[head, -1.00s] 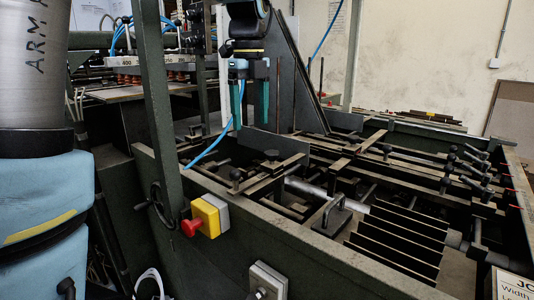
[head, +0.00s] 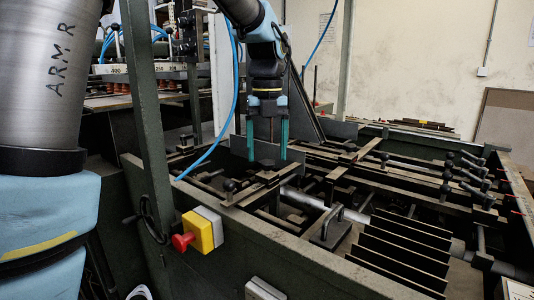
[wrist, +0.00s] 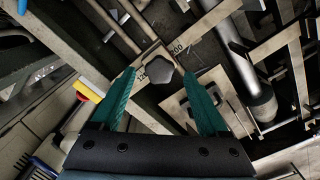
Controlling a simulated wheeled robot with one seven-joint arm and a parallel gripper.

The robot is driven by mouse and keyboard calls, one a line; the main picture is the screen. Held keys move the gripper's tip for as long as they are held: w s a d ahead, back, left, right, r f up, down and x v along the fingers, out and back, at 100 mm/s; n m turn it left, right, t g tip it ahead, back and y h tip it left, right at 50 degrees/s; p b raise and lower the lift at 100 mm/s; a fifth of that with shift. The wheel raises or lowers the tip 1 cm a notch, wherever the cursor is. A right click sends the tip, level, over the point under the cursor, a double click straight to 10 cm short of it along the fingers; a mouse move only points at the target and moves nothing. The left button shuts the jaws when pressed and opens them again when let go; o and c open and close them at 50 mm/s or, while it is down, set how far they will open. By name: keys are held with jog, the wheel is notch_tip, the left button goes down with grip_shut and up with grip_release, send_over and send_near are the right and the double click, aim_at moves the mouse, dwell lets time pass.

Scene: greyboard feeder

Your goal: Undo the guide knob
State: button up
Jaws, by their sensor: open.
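The guide knob, a dark many-sided knob (head: 265,164), sits on a flat metal bar of the feeder bed. In the wrist view the knob (wrist: 158,67) shows beside printed numbers on the bar. My gripper (head: 267,158) points down over it with its green fingers apart. In the wrist view the gripper's fingertips (wrist: 158,74) lie on either side of the knob, with a gap to each. I see no contact. How far the tips are above or around the knob is hard to tell.
A similar knob (head: 229,185) stands nearer on the same assembly. A yellow box with a red button (head: 198,232) is on the front wall. A green upright post (head: 146,120) stands left. Slanted plates (head: 400,250) and black-handled rods (head: 470,170) fill the right.

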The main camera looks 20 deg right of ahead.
jog(key=shift+f, duration=0.65)
grip_shut()
